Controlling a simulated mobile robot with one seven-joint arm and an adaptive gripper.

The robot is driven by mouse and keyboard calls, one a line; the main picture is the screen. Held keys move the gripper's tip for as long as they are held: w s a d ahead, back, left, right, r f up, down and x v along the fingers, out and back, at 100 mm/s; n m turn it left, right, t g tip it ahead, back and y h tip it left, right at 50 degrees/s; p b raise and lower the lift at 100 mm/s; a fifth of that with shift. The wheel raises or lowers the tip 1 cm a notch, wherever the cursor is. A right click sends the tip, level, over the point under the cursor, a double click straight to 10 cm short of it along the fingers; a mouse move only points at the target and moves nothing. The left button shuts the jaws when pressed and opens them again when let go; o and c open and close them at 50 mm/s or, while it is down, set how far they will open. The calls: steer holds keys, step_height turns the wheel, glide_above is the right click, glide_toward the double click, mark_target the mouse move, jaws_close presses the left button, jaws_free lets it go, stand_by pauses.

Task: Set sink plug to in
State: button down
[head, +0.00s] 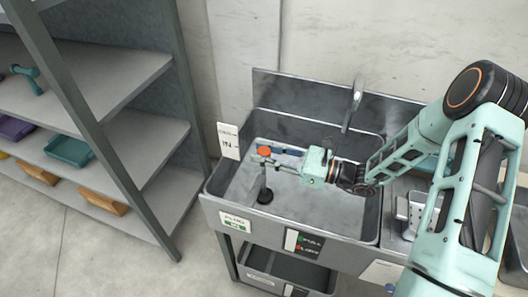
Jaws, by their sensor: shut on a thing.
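The sink (330,210) is a grey metal basin in the middle of the head view. The sink plug (265,196) has a black round base, a dark upright stem and an orange-red top (264,150). Its base appears low over the left part of the basin floor; I cannot tell whether it is seated in the drain. My gripper (265,157) reaches in from the right, with its fingers at the top of the stem, and is shut on the plug. The fingers partly hide the upper stem.
A tap (354,100) rises at the sink's back edge. A white label card (228,141) stands at the left rim, and a plug sign (235,222) is on the front. Shelving (110,150) with trays fills the left. A lower bin (285,270) sits beneath the sink.

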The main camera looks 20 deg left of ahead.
steer(key=c, duration=1.5)
jaws_free()
steer(key=shift+f, duration=0.35)
steer(key=shift+c, duration=0.2)
steer(key=shift+r, duration=0.1)
step_height(320, 180, up, 10)
